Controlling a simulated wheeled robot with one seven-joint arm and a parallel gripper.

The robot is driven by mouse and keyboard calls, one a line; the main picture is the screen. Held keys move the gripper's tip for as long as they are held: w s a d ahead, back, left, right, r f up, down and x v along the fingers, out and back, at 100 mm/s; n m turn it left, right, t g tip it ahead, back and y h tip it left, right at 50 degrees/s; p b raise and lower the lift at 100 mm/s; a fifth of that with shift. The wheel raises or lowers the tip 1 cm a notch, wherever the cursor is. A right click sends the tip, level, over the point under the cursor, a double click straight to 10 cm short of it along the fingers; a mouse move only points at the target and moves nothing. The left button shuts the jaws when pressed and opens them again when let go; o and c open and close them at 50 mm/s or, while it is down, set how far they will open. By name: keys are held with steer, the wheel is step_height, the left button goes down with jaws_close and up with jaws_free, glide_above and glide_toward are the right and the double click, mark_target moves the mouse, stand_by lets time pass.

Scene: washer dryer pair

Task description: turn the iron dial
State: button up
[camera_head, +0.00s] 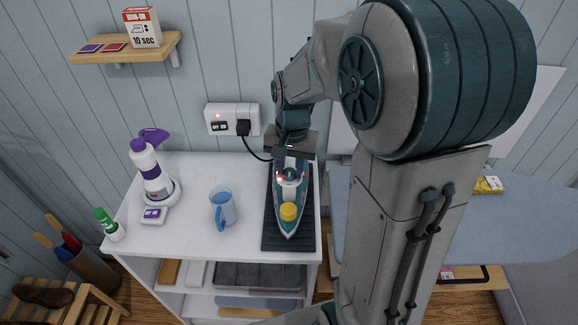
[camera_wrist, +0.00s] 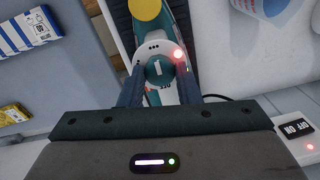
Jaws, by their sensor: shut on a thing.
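The teal and white iron (camera_head: 291,228) lies on a black ribbed mat (camera_head: 270,238) at the right of the white counter, its tip towards the front. A yellow round cap (camera_head: 288,211) is on it. Its round teal dial (camera_head: 289,174), with a white mark, shows more clearly in the wrist view (camera_wrist: 157,69). A red light (camera_wrist: 178,54) glows beside the dial. My gripper (camera_head: 290,156) is over the rear of the iron. In the wrist view, my gripper's fingers (camera_wrist: 159,77) are on either side of the dial, shut on it; their exact contact is partly hidden.
A wall socket (camera_head: 222,119) holds a black plug, whose cord runs behind the iron. An ironing board (camera_head: 470,230) is at the right.

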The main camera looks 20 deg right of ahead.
mark_target(293, 172)
steer(key=o, duration=1)
steer(key=shift+r, duration=0.1)
steer(key=r, duration=1.3)
steer(key=shift+s+d+r+b, duration=0.1)
steer(key=shift+d+r+b, duration=0.2)
steer(key=shift+r+b, duration=0.1)
steer(key=shift+f, duration=0.1)
steer(key=s+f+n+t, duration=0.1)
steer(key=s+f+n, duration=0.1)
steer(key=s, duration=0.2)
steer(key=s+f+n+t, duration=0.1)
steer(key=s+f+n, duration=0.1)
steer(key=s, duration=0.3)
steer(key=s+f+n+t, duration=0.1)
steer(key=s+f, duration=0.2)
steer(key=s, duration=0.2)
steer(key=shift+s+a+f+n, duration=0.2)
steer(key=shift+a+f+n, duration=0.2)
